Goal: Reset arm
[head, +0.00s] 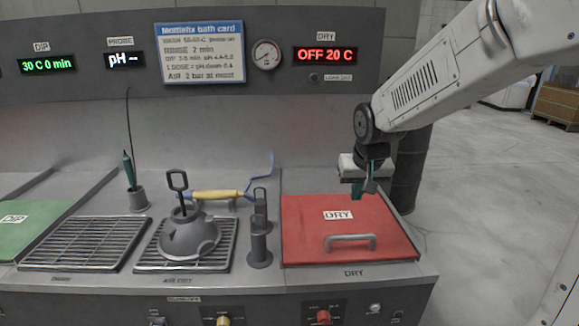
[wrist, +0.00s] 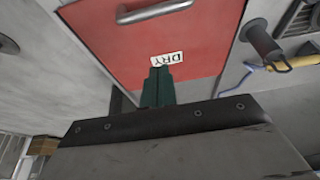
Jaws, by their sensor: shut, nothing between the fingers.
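My gripper (head: 357,188) hangs at the end of my arm, above the back right part of the red lid marked DRY (head: 309,234). Its dark green fingers are together with nothing between them. In the wrist view my gripper (wrist: 161,75) points towards the DRY label on the red lid (wrist: 200,45). The lid lies closed, with a grey bar handle (head: 350,239) near its front edge. My fingers look apart from the handle; whether they touch the lid I cannot tell.
A grey hood (head: 188,238) with a loop handle sits on the middle grate (head: 151,264). Beside it stand a dark grey post (head: 260,245) and a yellow-handled blue tool (head: 215,194). A dark drum (head: 408,170) stands behind the bench's right end. Open floor lies to the right.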

